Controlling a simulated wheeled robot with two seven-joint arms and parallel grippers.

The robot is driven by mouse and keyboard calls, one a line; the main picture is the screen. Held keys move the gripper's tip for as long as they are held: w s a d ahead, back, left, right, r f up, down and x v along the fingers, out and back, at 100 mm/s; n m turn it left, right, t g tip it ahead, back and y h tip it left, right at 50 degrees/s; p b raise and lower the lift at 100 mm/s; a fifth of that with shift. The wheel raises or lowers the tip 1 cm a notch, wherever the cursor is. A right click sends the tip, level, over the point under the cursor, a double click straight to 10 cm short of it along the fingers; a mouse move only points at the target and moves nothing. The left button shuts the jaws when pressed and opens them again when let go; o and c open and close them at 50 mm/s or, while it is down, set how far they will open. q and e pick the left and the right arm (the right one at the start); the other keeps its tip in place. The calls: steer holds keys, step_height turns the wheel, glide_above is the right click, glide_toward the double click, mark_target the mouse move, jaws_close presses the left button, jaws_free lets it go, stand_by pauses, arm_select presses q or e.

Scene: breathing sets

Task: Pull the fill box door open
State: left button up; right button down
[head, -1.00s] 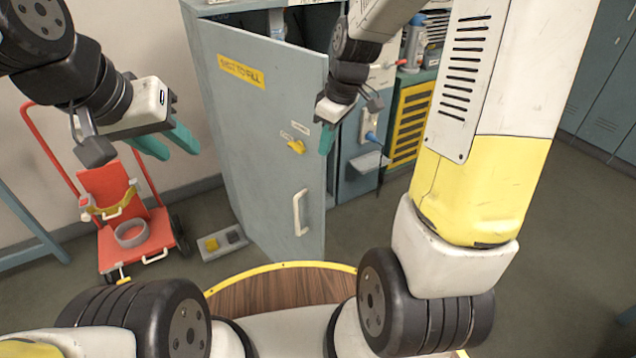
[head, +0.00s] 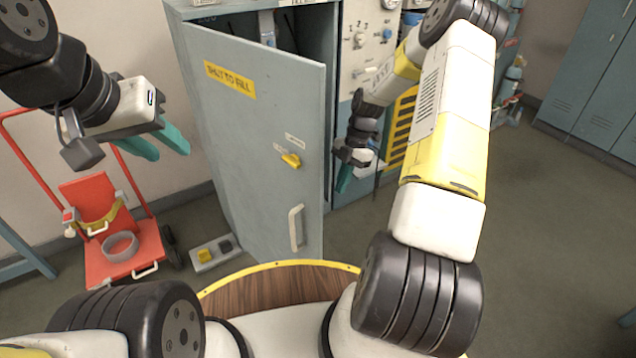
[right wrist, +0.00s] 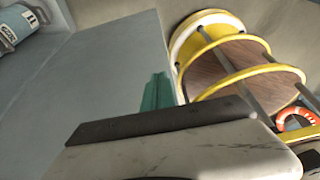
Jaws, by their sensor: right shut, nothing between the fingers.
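The fill box (head: 205,14) is a grey cabinet. Its grey door (head: 250,125) stands ajar, with a dark gap along the top and at its free right edge. The door bears a yellow label, a yellow latch (head: 290,160) and a pale handle (head: 296,228). My right gripper (head: 344,178) is shut and empty, just right of the door's free edge. In the right wrist view its teal finger (right wrist: 157,92) is beside a grey panel (right wrist: 110,65), seemingly the door; contact cannot be told. My left gripper (head: 160,145) is open and empty, left of the door.
A red hand cart (head: 125,250) stands on the floor at left. A low grey box with a yellow button (head: 206,256) lies by the door's foot. A control panel (head: 365,40) adjoins the box at right. The floor at right is clear; lockers (head: 590,70) stand far right.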

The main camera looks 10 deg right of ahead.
steer(key=s+a+f, duration=0.4)
steer(key=a+f, duration=0.2)
steer(key=f, duration=0.3)
steer(key=shift+s+a, duration=0.15)
